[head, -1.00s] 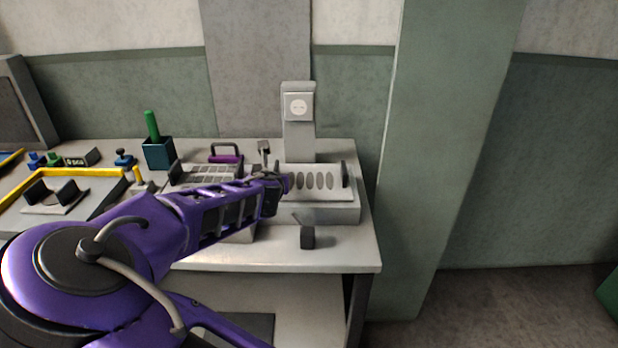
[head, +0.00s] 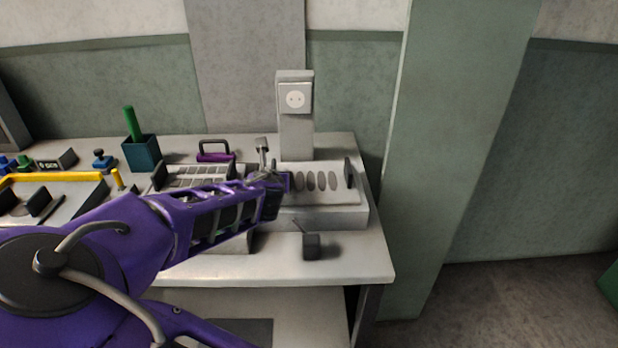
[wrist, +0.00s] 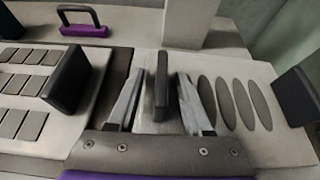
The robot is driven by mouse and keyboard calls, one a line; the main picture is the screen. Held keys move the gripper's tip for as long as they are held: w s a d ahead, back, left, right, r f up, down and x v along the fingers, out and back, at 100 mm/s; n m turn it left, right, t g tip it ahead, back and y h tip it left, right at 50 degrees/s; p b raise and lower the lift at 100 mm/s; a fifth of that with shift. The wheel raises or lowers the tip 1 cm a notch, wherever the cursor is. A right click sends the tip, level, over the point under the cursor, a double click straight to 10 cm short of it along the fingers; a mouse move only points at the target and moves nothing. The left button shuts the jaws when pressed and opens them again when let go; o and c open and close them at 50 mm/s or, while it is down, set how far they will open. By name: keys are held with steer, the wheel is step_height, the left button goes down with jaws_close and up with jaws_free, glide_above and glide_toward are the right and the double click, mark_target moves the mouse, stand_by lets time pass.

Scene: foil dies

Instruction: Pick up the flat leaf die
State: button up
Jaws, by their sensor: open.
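The flat leaf die seems to be the pale plate (head: 335,188) with a row of dark oval leaf shapes, lying on a white block at the table's right. It also shows in the wrist view (wrist: 262,85), with a dark upright tab at its right end and another dark upright tab (wrist: 160,88) at its left. My gripper (head: 277,183) is over the plate's left part. In the wrist view my gripper (wrist: 158,90) is open, one finger on each side of the left tab, with gaps showing. Whether the fingertips touch the plate cannot be told.
A plate with a rectangular grid (head: 200,177) and a dark tab (wrist: 67,78) lies just left. A purple-based handle (head: 214,155) stands behind it. A grey post (head: 296,130) rises behind the leaf plate. A small dark block (head: 311,245) sits in front, near the table edge.

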steer(key=shift+c, duration=0.2)
jaws_close()
steer(key=shift+r, duration=0.1)
stand_by(1.2)
